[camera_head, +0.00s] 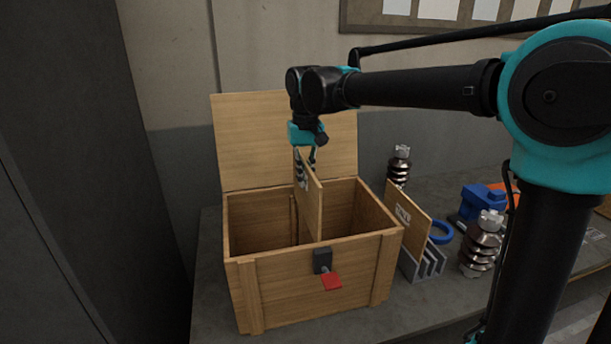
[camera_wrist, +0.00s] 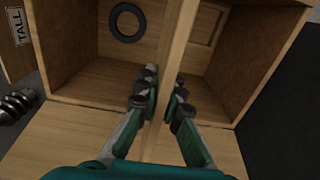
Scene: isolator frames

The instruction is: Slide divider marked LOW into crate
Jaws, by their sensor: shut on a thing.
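The wooden crate (camera_head: 315,290) stands on the bench with its lid (camera_head: 245,140) raised at the back. My gripper (camera_head: 312,155) is shut on a thin wooden divider (camera_head: 313,205), holding its upper edge. The divider is upright, partly inside the crate, its top above the rim. Dark marking shows on its face but is too oblique to read. In the wrist view my gripper (camera_wrist: 163,100) has one finger on each side of the divider (camera_wrist: 178,50). The divider's lower edge is hidden, so I cannot tell whether it sits in a slot or touches the floor.
A grey slotted rack (camera_head: 425,265) right of the crate holds another board (camera_head: 408,212), labelled TALL (camera_wrist: 20,27) in the wrist view. Ribbed insulators (camera_head: 481,245), a blue ring (camera_head: 441,232) and a blue tool (camera_head: 484,203) stand nearby. A dark ring (camera_wrist: 127,22) lies inside the crate.

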